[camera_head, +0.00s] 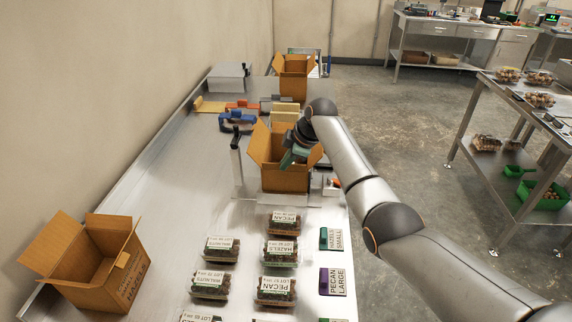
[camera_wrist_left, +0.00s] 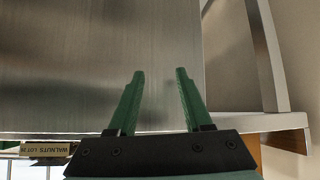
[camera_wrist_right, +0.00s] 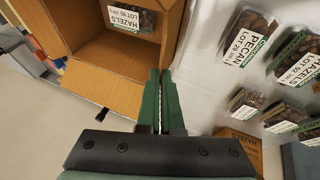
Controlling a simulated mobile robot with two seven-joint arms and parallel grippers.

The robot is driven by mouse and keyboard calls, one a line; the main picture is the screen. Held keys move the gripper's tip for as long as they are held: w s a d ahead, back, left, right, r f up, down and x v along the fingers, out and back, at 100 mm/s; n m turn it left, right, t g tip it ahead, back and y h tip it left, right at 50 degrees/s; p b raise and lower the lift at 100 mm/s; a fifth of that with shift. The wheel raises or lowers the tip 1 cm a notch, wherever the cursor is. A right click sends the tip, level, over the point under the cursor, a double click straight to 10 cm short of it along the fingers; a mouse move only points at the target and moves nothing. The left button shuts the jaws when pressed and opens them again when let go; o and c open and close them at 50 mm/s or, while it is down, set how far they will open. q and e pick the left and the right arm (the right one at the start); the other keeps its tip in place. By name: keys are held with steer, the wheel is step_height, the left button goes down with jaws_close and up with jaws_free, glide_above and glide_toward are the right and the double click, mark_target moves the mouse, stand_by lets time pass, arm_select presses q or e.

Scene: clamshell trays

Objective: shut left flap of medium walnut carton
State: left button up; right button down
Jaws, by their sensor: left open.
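An open brown carton (camera_head: 285,180) stands mid-table. Its left flap (camera_head: 262,142) stands up and leans outward. In the right wrist view this carton (camera_wrist_right: 85,30) holds a clamshell labelled hazels (camera_wrist_right: 132,18), and a flap (camera_wrist_right: 100,86) spreads toward my fingers. Another open carton (camera_head: 125,275) with raised flaps stands at the front left; its printing is too small to read, so I cannot tell which carton is walnut. My right gripper (camera_head: 288,160) is shut at the middle carton's opening; its fingers (camera_wrist_right: 160,80) lie close together. My left gripper (camera_wrist_left: 160,75) is open and empty above bare steel.
Several filled clamshells (camera_head: 222,249) lie in front of the middle carton, beside the hazel and pecan label blocks (camera_head: 333,281). A third carton (camera_head: 293,78) stands at the back. Blue and orange tools (camera_head: 238,118) lie behind. The table's left middle (camera_head: 180,180) is clear.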

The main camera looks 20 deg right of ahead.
steer(key=shift+w+d+g+b, duration=0.15)
steer(key=shift+w+g+b, duration=0.05)
steer(key=shift+g+b, duration=0.35)
steer(key=c, duration=1.1)
jaws_free()
steer(key=shift+o, duration=0.2)
steer(key=shift+r, duration=0.15)
steer(key=shift+s+d+r, duration=0.2)
steer(key=shift+r, duration=0.4)
steer(key=v, duration=1.1)
steer(key=shift+b, duration=0.4)
steer(key=shift+s+d, duration=0.1)
steer(key=shift+d, duration=0.05)
